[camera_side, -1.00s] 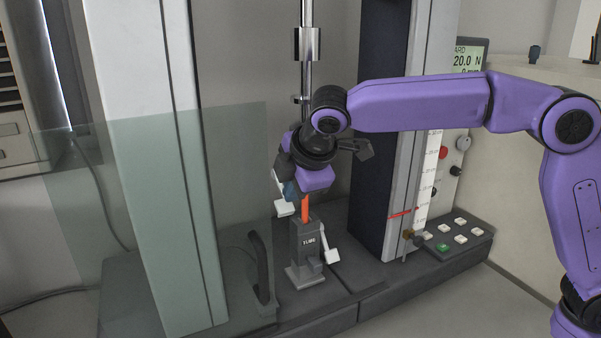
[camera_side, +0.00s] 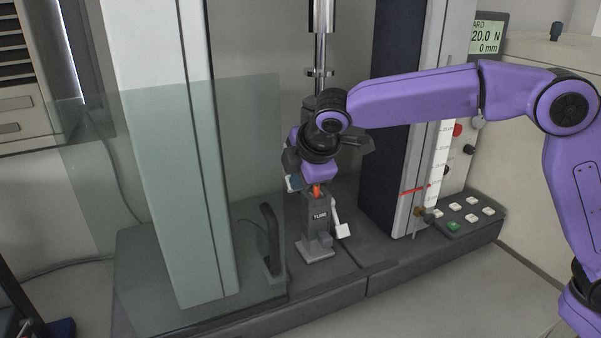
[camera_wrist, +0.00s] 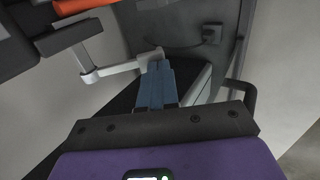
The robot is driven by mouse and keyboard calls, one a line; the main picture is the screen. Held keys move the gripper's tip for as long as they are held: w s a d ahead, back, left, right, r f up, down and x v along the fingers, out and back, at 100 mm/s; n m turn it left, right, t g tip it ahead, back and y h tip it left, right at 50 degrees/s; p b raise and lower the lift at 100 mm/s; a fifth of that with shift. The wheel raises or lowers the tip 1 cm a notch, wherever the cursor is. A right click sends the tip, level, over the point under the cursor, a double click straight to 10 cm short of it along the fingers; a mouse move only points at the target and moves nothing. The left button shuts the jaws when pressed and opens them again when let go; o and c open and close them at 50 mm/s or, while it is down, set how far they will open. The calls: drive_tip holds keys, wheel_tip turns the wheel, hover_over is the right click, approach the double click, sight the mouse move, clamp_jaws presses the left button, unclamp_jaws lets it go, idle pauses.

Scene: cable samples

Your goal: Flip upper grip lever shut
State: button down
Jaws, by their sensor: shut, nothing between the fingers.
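The upper grip is mostly hidden behind my wrist in the side view. In the wrist view a white lever (camera_wrist: 118,69) sticks out from a dark grip body (camera_wrist: 40,50) at the upper left. My gripper (camera_wrist: 158,68) is shut and empty. Its blue fingertips are at the lever's outer end, very close or touching; I cannot tell which. In the side view my gripper (camera_side: 292,183) is just above and left of the lower grip (camera_side: 319,219), which has its own white lever (camera_side: 342,230) hanging at its right. An orange sample (camera_side: 317,190) shows above the lower grip.
A clear shield (camera_side: 245,130) and a pale column (camera_side: 165,150) stand at the left. A dark column with a scale (camera_side: 436,170) and a button panel (camera_side: 462,214) stand at the right.

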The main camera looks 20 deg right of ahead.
drive_tip(key=shift+w+f, duration=0.2)
drive_tip(key=shift+f, duration=0.4)
drive_tip(key=s+f+v, duration=0.2)
drive_tip(key=v, duration=1.3)
drive_tip(key=s+d+f+m+g, duration=0.2)
drive_tip(key=s+d+f, duration=0.6)
drive_tip(key=s+d, duration=0.4)
drive_tip(key=s+d+f+m+g, duration=0.3)
drive_tip(key=s+d+f, duration=0.6)
drive_tip(key=s, duration=0.6)
drive_tip(key=d+g, duration=0.1)
drive_tip(key=d, duration=0.1)
drive_tip(key=shift+d+f+g, duration=0.25)
drive_tip(key=shift+d+g, duration=0.05)
drive_tip(key=shift+d, duration=0.05)
drive_tip(key=c, duration=1.8)
unclamp_jaws()
